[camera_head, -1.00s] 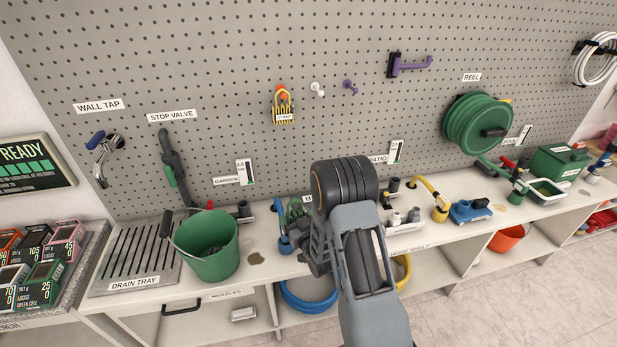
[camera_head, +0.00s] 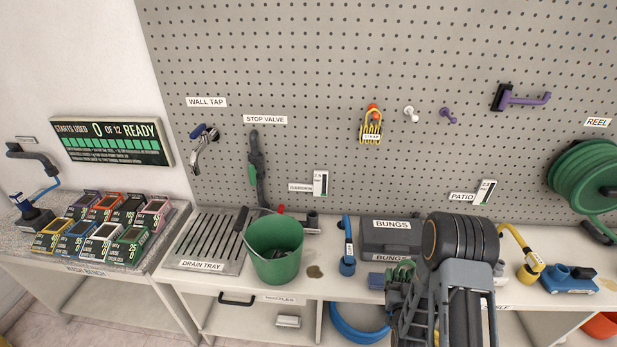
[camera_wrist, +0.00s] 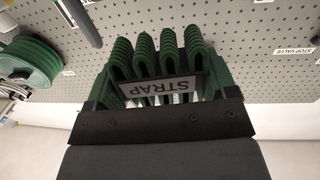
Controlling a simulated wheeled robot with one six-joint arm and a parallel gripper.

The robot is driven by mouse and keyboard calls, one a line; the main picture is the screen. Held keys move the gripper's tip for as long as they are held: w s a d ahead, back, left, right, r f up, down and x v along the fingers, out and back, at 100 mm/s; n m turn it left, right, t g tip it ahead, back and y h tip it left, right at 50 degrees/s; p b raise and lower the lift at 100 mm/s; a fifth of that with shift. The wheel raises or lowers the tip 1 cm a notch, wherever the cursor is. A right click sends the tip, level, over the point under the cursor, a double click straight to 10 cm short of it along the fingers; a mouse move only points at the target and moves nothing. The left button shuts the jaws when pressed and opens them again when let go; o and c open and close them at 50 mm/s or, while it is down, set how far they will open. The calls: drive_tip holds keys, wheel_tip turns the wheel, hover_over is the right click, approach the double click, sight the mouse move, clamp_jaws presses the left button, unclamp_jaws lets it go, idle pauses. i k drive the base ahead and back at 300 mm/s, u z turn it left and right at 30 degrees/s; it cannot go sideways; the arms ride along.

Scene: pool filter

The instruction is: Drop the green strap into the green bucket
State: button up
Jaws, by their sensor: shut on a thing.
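The green strap (camera_wrist: 160,60) is a folded bundle with a tag reading STRAP, held in my gripper (camera_wrist: 160,112) in the wrist view. In the head view my gripper (camera_head: 402,290) is at the lower right, partly hidden by my arm, with a bit of the green strap (camera_head: 400,272) showing. The green bucket (camera_head: 275,262) stands upright on the bench in front of the drain tray's right end.
The drain tray (camera_head: 208,243) lies left of the bucket. A blue tool (camera_head: 347,250) and a dark bungs case (camera_head: 390,236) stand between the bucket and my arm. Coloured boxes sit on the left bench.

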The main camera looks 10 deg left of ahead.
sight(283, 251)
drive_tip(key=z, duration=2.25)
drive_tip(key=k, duration=1.7)
drive_tip(key=u, duration=1.7)
